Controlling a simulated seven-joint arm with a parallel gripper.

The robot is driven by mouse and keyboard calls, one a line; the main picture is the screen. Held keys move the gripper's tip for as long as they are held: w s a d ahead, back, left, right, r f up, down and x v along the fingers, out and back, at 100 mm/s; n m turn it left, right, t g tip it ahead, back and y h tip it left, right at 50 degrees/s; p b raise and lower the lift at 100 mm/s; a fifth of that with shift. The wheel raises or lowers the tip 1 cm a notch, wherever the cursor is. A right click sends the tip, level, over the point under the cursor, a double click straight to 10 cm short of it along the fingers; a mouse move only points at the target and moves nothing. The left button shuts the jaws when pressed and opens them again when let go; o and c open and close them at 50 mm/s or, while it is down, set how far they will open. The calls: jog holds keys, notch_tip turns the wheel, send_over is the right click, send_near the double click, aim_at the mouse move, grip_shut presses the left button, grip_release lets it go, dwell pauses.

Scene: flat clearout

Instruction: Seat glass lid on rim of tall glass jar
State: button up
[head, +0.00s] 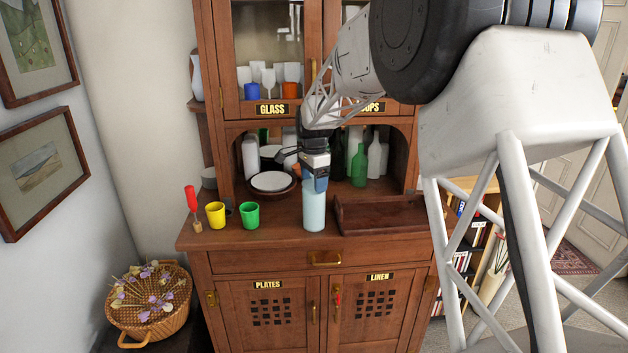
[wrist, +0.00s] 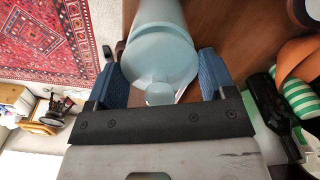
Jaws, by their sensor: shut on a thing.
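The tall glass jar (head: 314,212) is pale blue and stands upright near the front edge of the cabinet's counter. It also shows in the wrist view (wrist: 158,14), running up to the top edge. The glass lid (wrist: 158,62) is a pale blue disc with a round knob, between my blue fingertips and in line with the jar. My gripper (wrist: 161,84) is shut on the lid. In the head view my gripper (head: 316,180) is directly over the jar's top and hides the lid and rim. I cannot tell whether the lid touches the rim.
A green cup (head: 249,215), a yellow cup (head: 215,214) and a red-topped stopper (head: 191,200) stand left of the jar. A plate stack (head: 272,181) is behind left. A wooden tray (head: 380,214) is close on the right, with bottles (head: 359,165) behind it.

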jog(key=shift+f, duration=0.85)
dwell(1.6)
jog(key=o, duration=0.9)
jog(key=shift+r, duration=0.1)
jog(key=shift+r, duration=3.8)
